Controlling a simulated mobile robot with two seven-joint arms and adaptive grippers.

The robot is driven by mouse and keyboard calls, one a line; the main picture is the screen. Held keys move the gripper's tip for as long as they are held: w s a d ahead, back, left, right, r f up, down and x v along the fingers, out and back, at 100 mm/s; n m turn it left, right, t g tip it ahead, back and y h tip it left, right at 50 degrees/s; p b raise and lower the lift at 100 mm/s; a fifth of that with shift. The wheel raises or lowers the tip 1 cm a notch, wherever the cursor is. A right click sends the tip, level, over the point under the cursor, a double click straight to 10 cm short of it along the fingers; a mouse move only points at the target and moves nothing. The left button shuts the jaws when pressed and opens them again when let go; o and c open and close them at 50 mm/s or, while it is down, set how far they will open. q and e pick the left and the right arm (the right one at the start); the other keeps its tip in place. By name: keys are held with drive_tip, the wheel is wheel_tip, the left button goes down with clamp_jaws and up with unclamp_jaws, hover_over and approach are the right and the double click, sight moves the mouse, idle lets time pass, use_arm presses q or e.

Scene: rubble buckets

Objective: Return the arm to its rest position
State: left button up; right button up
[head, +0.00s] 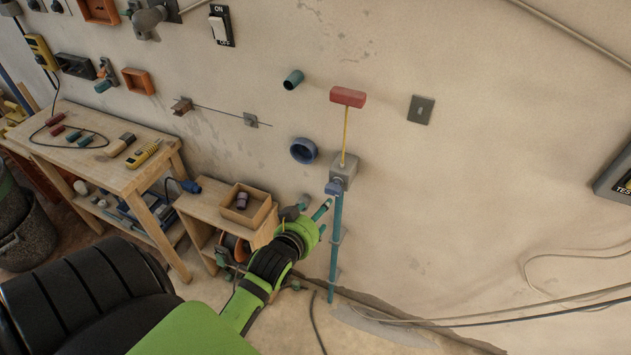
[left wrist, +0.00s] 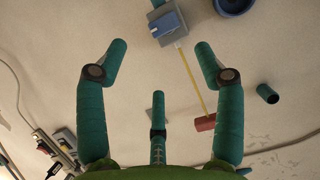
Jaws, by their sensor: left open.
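My left arm comes in from the lower left of the head view, stretched toward the wall. My left gripper (head: 316,214) is beside the teal vertical pipe, below the grey box, and partly hidden by its own wrist. In the left wrist view its teal fingers (left wrist: 162,52) are spread wide with nothing between them. The grey box with a blue part (head: 340,177) lies beyond the fingertips, and also shows in the left wrist view (left wrist: 168,22). I cannot tell the exact gap. My right gripper is in neither view.
A yellow rod with a red block (head: 348,97) rises from the box. A blue ring (head: 304,150) and a teal pipe stub (head: 293,79) are on the wall. A wooden shelf with a tray (head: 247,208) stands close left of the gripper; a workbench (head: 95,170) is farther left. Cables hang right.

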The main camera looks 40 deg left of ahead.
use_arm(q)
drive_tip(key=shift+f, duration=0.15)
idle(0.6)
drive_tip(key=s+d+f+m+g+h+b, duration=0.1)
drive_tip(key=s+d+f+g, duration=0.15)
drive_tip(key=f, duration=0.65)
drive_tip(key=s+d+f+g+h+b, duration=0.15)
drive_tip(key=s+f, duration=0.25)
drive_tip(key=f, duration=0.5)
drive_tip(key=s+d+f+m+g+b, duration=0.1)
drive_tip(key=s+d+f, duration=0.2)
drive_tip(key=f, duration=0.6)
drive_tip(key=s+d+f+m+g+b, duration=0.1)
drive_tip(key=s+f+g, duration=0.2)
drive_tip(key=s+f, duration=0.6)
drive_tip(key=s+d+f+m+g+b, duration=0.1)
drive_tip(key=s+f+m+g, duration=0.1)
drive_tip(key=s+f, duration=0.8)
drive_tip(key=s+g, duration=0.1)
drive_tip(key=s, duration=0.6)
drive_tip(key=shift+s+d+f+g+h+b, duration=0.25)
drive_tip(key=shift+s+d+g+h+b, duration=0.05)
drive_tip(key=shift+d+h+b, duration=0.05)
